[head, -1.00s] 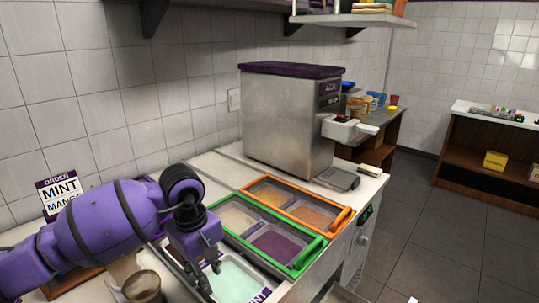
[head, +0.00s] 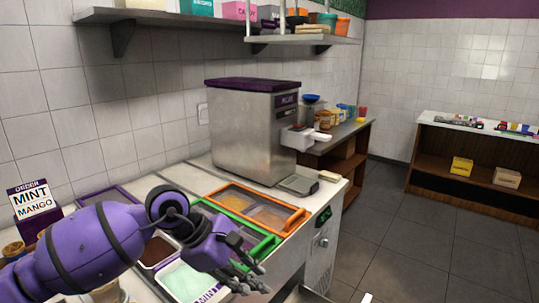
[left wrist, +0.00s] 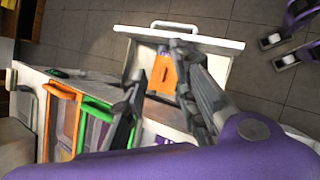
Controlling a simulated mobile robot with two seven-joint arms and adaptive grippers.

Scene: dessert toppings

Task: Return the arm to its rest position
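My left arm (head: 95,240) is purple with black joints and reaches in from the left of the head view, over the counter. Its gripper (head: 254,278) is to the right of the tub of pale green topping (head: 192,283), above the counter's front side. In the left wrist view the gripper's fingers (left wrist: 160,85) are spread apart, with nothing between them.
The green-framed tub (head: 262,248) and orange-framed tub (head: 291,224) lie beyond the gripper. A steel machine (head: 250,135) stands behind them. An order sign (head: 34,200) reads mint and mango. The floor (head: 400,240) on the right is clear.

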